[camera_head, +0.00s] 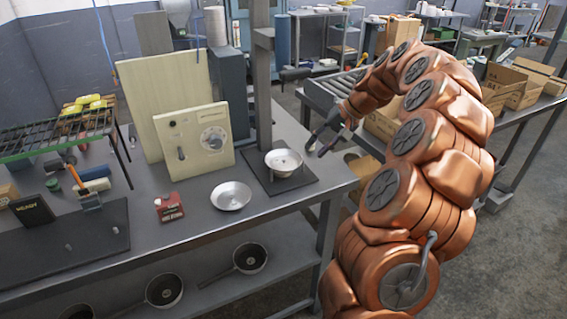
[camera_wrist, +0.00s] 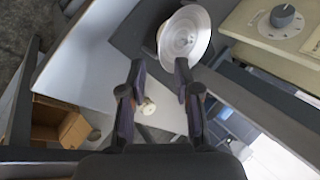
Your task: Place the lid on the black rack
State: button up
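Two shallow silver round pieces are in the head view. One (camera_head: 231,196) lies on the table, and the other (camera_head: 284,162) sits on the dark plate of a column stand. I cannot tell for sure which is the lid. In the wrist view a silver round piece (camera_wrist: 184,34) lies beyond my fingertips. The black wire rack (camera_head: 50,140) is at the left of the head view. My gripper (camera_head: 325,138) is near the table's right edge, to the right of the stand. In the wrist view its fingers (camera_wrist: 158,88) are apart, with nothing held.
A pale knob-like thing (camera_wrist: 148,106) shows between my fingers, apparently beyond them. A dial panel (camera_head: 195,140) and tall column (camera_head: 262,80) stand behind the dishes. A red box (camera_head: 169,207) is on the table. Yellow pieces (camera_head: 85,103) lie on the rack.

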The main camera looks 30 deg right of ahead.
aim_at(284, 161)
jog(key=shift+p+x, duration=1)
jog(key=shift+x, duration=2.4)
jog(key=shift+w+r, duration=0.1)
jog(key=shift+w, duration=0.05)
grip_shut()
